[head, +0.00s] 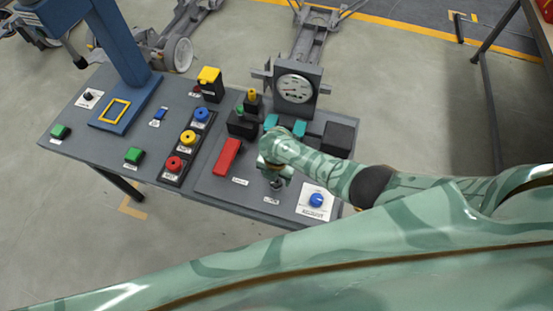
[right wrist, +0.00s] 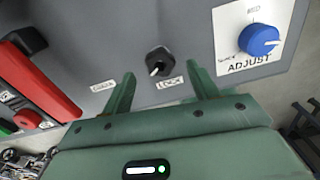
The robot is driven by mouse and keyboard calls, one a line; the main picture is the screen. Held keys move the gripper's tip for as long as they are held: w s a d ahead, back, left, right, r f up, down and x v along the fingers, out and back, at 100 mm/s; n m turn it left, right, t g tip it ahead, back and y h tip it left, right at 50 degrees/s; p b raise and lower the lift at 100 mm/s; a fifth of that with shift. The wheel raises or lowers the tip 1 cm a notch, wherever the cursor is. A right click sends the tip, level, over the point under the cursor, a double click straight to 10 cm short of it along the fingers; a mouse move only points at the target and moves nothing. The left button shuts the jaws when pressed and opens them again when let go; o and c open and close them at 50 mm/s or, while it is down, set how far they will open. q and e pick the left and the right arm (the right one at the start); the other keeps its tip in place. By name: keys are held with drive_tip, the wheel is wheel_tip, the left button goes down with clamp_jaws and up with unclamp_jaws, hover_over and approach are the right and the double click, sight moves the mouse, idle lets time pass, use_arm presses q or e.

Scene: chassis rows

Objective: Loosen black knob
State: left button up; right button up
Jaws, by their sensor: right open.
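The black knob (right wrist: 158,61) sits on the grey panel in the right wrist view, with a pale pointer line and small labels at either side below it. The right label seems to read LOCK; the left is hard to read. My right gripper (right wrist: 160,76) is open, its two green fingers apart on either side of the knob's lower area. My left gripper is not in view.
A blue ADJUST dial (right wrist: 258,40) is right of the knob. A red lever or bar (head: 227,156) is on the left. Red, yellow and blue buttons (head: 188,137) stand further left. A gauge (head: 295,88) and a black box (head: 339,137) stand behind.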

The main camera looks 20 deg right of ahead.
sight(277, 182)
wheel_tip(277, 182, up, 12)
drive_tip(key=p, duration=0.5)
drive_tip(key=shift+r, duration=0.2)
